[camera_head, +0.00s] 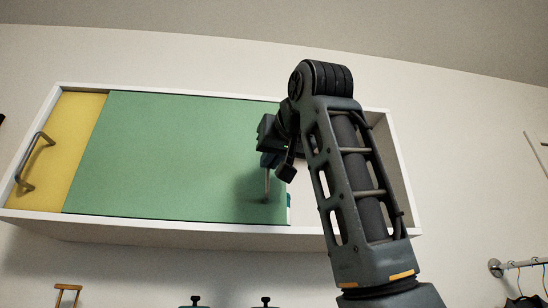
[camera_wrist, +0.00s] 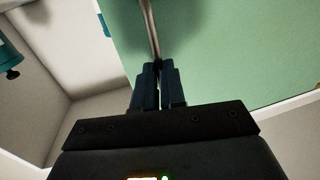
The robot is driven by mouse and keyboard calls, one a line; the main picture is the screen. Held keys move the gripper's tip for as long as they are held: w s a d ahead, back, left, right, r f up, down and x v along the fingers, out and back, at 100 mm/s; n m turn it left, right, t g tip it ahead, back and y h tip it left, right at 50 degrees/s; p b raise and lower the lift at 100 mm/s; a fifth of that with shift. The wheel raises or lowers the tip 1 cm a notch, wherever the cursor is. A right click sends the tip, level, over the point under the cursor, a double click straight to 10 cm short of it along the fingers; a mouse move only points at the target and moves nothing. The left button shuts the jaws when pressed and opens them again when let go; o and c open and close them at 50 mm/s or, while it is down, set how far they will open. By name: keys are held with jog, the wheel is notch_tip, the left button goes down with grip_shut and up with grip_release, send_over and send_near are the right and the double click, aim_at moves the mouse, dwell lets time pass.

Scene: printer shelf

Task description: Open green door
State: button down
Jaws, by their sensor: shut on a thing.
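The green door (camera_head: 180,155) is a flat sliding panel in a white wall cabinet. It covers the middle of the cabinet and overlaps or meets the yellow door at the left; the right end of the cabinet is uncovered. A thin metal handle (camera_head: 267,188) stands near the green door's right edge. My gripper (camera_head: 268,163) is at this handle, with my arm reaching up from the lower right. In the wrist view, the blue fingers (camera_wrist: 158,72) are closed around the metal handle (camera_wrist: 150,28), with the green door (camera_wrist: 220,60) behind it. My arm hides part of the door's right edge.
The yellow door (camera_head: 67,135) has a grey curved handle (camera_head: 34,160). The white cabinet frame (camera_head: 170,233) runs below both doors. A teal item (camera_wrist: 10,55) shows inside the uncovered right part. Hangers (camera_head: 520,300) hang on a rail at the lower right.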

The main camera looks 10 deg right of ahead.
jog(key=c, duration=1.2)
grip_release()
jog(key=s+d+b, duration=0.1)
jog(key=s+b, duration=0.1)
jog(key=s, duration=0.5)
jog(key=shift+s+d+b, duration=0.25)
jog(key=shift+s+b, duration=0.05)
jog(key=shift+s, duration=0.05)
